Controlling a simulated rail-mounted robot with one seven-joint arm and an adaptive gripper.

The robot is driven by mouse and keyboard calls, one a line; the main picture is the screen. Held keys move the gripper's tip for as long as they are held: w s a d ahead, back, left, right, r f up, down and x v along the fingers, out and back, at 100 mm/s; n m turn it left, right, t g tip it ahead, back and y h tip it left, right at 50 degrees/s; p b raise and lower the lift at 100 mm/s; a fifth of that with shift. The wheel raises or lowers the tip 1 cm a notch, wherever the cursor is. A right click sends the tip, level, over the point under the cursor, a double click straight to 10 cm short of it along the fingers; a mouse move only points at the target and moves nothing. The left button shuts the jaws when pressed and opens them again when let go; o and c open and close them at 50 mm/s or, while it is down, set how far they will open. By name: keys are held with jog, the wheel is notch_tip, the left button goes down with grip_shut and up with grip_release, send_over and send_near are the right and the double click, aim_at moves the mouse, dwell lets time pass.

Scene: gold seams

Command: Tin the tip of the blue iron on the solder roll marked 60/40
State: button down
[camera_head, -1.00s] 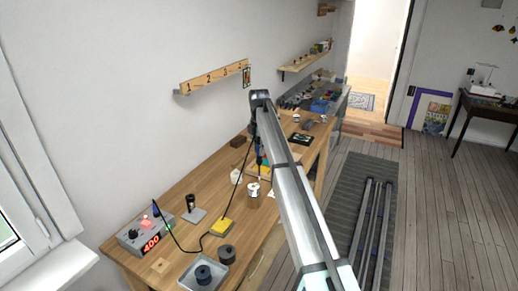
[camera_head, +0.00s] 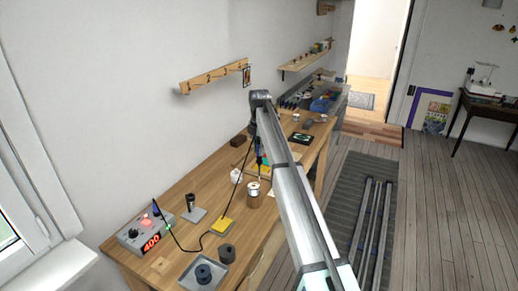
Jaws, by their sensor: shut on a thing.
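My gripper (camera_head: 257,143) is small and partly hidden by my arm, over the middle of the workbench. It is shut on the blue iron (camera_head: 258,158), which hangs roughly upright with its lower end down. A solder roll (camera_head: 254,194) with a pale top and brownish side stands just below the iron. I cannot tell whether the tip touches it, and its marking is too small to read. A thin black cable runs from near the soldering station (camera_head: 143,235) up to the gripper.
The station shows a red 400. A yellow pad (camera_head: 221,227), a dark holder on a grey base (camera_head: 194,214), a dark roll (camera_head: 227,253) and a grey tray (camera_head: 186,281) holding another dark roll stand on the near bench (camera_head: 172,262). A dark brown block (camera_head: 237,141) lies by the wall.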

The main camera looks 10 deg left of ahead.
jog(key=shift+f, duration=0.35)
dwell(0.3)
dwell(1.2)
jog(key=shift+r+p, duration=1.2)
jog(key=shift+r, duration=1.85)
